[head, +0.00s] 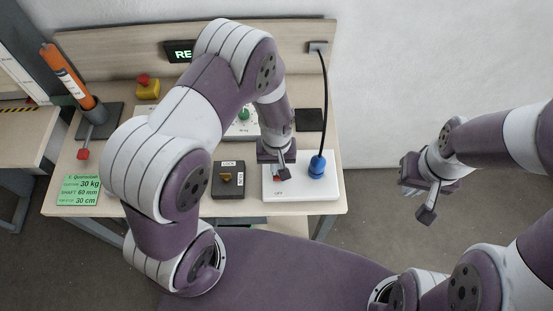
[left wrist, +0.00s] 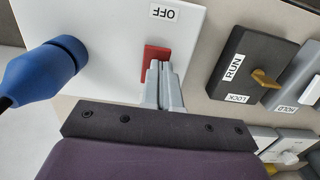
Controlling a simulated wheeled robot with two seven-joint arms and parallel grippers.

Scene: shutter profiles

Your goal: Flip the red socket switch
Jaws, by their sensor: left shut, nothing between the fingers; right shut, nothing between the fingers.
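The red socket switch (left wrist: 155,54) sits on a white socket plate (head: 325,191), just beside an OFF label (left wrist: 163,12). In the head view the switch is hidden by my left gripper (head: 283,175). In the left wrist view my left gripper (left wrist: 162,72) is shut and empty. Its fingertips are right at the switch, overlapping its lower right part; I cannot tell whether they touch it. A blue plug (head: 317,166) with a black cable stands in the plate and also shows in the left wrist view (left wrist: 48,70). My right gripper (head: 427,214) is shut and empty, off the table's right side.
A black RUN/LOCK box (head: 228,187) with a brass key-like knob stands left of the plate. Farther left are a yellow base with a red button (head: 147,86), an orange cylinder (head: 66,73) and a green sign (head: 78,189). A black pad (head: 309,120) lies behind.

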